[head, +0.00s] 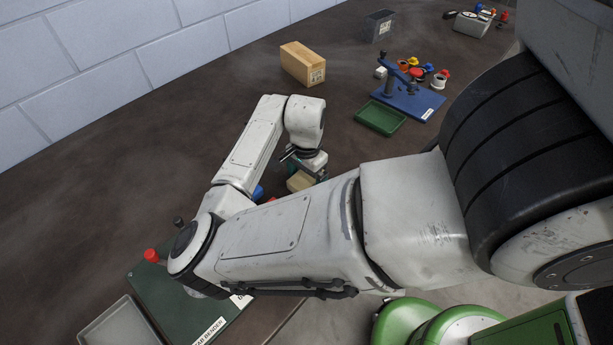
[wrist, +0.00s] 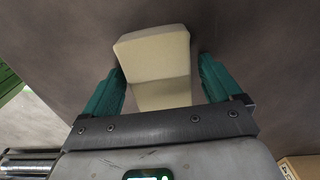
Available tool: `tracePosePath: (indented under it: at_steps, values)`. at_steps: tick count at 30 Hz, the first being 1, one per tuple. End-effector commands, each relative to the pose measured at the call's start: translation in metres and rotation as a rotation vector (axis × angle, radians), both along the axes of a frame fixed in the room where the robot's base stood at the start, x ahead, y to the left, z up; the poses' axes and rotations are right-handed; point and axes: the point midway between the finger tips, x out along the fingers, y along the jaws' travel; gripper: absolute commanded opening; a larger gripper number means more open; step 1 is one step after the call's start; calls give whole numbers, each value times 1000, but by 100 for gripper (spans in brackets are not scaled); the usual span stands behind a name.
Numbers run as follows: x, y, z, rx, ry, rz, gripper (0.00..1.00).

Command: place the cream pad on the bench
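The cream pad (wrist: 155,53) is a pale block between the two teal fingers of my gripper (wrist: 160,66) in the wrist view. Narrow strips of dark surface show on both sides of it, so the fingers look open around it; light contact at the left fingertip cannot be ruled out. In the head view, the pad (head: 299,182) is beneath my gripper, partly hidden by my arm. It is low over or on the dark bench (head: 120,190); its underside is hidden.
A cardboard box (head: 302,64), a green tray (head: 380,118) and a blue fixture (head: 411,100) with coloured knobs stand beyond my gripper. A dark green board (head: 165,300) and a grey tray (head: 118,325) lie at lower left.

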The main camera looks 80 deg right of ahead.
Motion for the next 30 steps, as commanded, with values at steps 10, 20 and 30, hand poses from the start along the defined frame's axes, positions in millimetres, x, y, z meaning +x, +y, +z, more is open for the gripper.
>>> tracePosePath:
  at_steps: [10, 20, 30]
  values:
    - [0, 0, 3, 0, 0, 0, 99]
    - [0, -1, 51, -3, -3, -3, 99]
    - [0, -1, 111, -2, -1, -2, 99]
